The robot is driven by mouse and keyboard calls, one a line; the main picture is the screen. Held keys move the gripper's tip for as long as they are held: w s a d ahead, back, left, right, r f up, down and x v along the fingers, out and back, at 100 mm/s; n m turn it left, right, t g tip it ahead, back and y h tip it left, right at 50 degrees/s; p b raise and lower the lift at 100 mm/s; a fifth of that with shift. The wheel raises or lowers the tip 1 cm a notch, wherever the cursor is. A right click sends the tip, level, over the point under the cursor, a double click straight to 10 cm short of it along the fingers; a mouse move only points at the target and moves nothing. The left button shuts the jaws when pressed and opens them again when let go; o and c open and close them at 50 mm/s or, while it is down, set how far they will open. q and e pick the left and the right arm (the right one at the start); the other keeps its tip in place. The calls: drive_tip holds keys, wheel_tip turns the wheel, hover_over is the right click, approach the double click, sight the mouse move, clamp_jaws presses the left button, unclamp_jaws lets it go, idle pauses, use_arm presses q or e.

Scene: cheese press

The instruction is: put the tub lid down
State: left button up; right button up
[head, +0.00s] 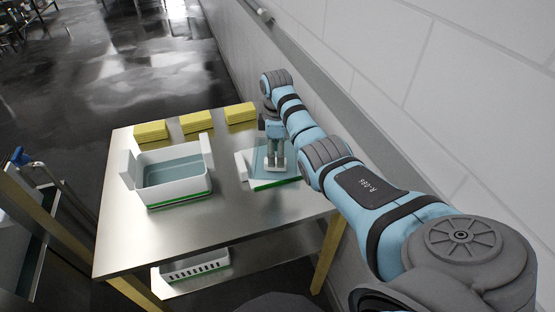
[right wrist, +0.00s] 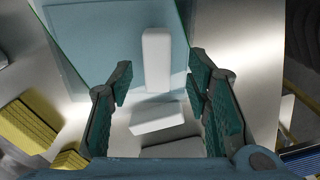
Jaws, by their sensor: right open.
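The tub lid is a translucent blue pane (head: 288,174) at the right of the steel table, by the wall. In the right wrist view the lid (right wrist: 105,45) has a white upright block (right wrist: 157,60) on it, like a handle. My right gripper (head: 275,167) points down over the lid. Its jaws (right wrist: 160,90) are open, with the white block between and beyond them, apart from both fingers. The lid appears to lie flat on or just above a green-edged area; exact contact is unclear. The white tub (head: 172,190) stands left, open at the top. My left gripper is out of view.
Several yellow ribbed blocks (head: 197,122) line the table's back edge. A white piece (head: 242,168) lies left of the lid. The steel table (head: 235,225) is bare in front. A white slotted crate (head: 195,268) sits on the lower shelf. The wall (head: 420,80) is close at right.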

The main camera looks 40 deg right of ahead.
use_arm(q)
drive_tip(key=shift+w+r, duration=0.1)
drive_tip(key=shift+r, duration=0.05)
use_arm(e)
wheel_tip(320, 180, up, 8)
drive_tip(key=shift+s+f, duration=0.15)
drive_tip(key=shift+s, duration=0.05)
